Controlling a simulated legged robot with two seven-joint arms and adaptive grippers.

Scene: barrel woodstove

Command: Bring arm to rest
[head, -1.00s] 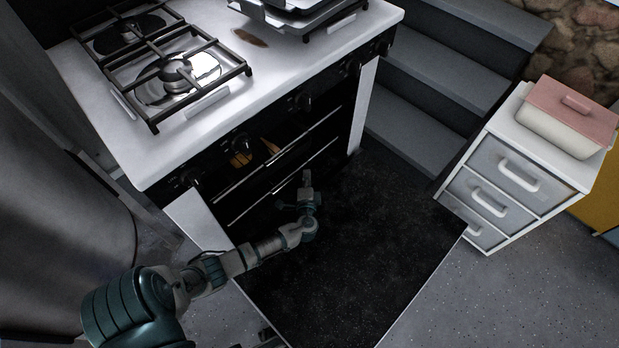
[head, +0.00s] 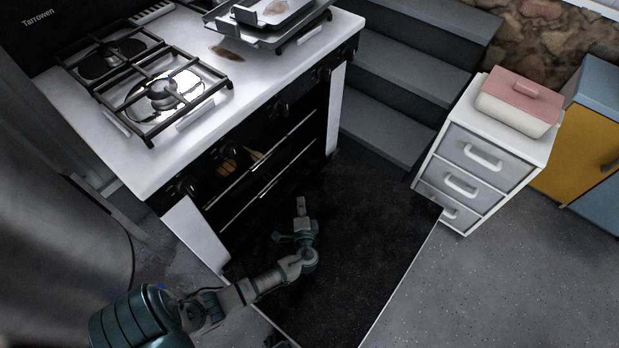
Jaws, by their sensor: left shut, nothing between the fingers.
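My left arm (head: 255,287) comes in from the lower left and reaches over the black open oven door (head: 375,235). My left gripper (head: 301,205) is at the end of it, in front of the oven opening, shut and empty. It points toward the stove and looks small and dark against the door. I cannot tell how high it is above the door. My right gripper does not show.
The white stove (head: 190,120) has burner grates (head: 170,100) and baking trays (head: 275,22) on top. Racks (head: 270,160) show inside the oven. Grey steps (head: 395,90) rise behind. A white drawer unit (head: 480,165) carries a pink-lidded box (head: 515,100). Floor at right is clear.

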